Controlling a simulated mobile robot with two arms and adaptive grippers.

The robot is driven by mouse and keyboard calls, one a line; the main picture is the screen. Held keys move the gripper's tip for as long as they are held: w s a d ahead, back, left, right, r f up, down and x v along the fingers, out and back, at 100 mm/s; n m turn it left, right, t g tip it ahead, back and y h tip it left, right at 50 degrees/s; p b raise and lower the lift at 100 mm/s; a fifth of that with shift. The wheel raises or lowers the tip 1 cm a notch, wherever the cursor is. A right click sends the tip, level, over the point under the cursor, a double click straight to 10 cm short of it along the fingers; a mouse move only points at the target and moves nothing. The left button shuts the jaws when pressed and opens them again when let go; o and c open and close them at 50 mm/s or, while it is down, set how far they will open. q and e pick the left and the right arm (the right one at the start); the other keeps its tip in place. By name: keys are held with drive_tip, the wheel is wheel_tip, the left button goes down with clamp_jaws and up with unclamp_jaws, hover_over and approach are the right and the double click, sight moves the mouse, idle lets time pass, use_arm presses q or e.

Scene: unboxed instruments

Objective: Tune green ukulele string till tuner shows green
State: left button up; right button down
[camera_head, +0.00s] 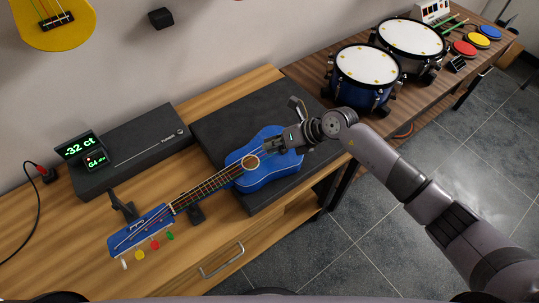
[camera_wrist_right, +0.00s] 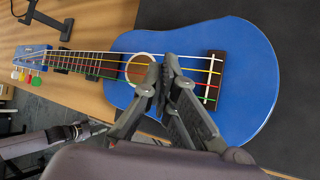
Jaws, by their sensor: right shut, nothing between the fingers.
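The blue ukulele (camera_head: 268,150) lies on a black pad with its neck toward the lower left. Its headstock (camera_head: 142,233) has white, yellow, red and green pegs; the green peg (camera_head: 170,235) is nearest the body. In the right wrist view the ukulele body (camera_wrist_right: 235,45) carries white, red, yellow and green strings over the sound hole (camera_wrist_right: 137,68). My right gripper (camera_wrist_right: 163,74) is shut and empty, its tips over the strings beside the sound hole; contact cannot be told. The tuner display (camera_head: 80,147) reads "-32 ct" and "G4" in green text.
A long black tuner box (camera_head: 140,140) lies behind the neck. Dark stands (camera_head: 123,207) support the neck area. Two drums (camera_head: 365,75) and coloured pads (camera_head: 465,48) are on the right table. The wooden front strip near the drawer handle (camera_head: 222,260) is clear.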

drive_tip(key=shift+f, duration=0.15)
idle(0.4)
drive_tip(key=shift+f+b, duration=0.3)
drive_tip(key=shift+f, duration=0.25)
idle(0.6)
drive_tip(key=shift+r, duration=0.1)
drive_tip(key=shift+r+p, duration=0.45)
drive_tip(key=shift+r, duration=0.2)
drive_tip(key=shift+r, duration=0.1)
wheel_tip(320, 180, up, 5)
drive_tip(key=p, duration=0.4)
idle(0.5)
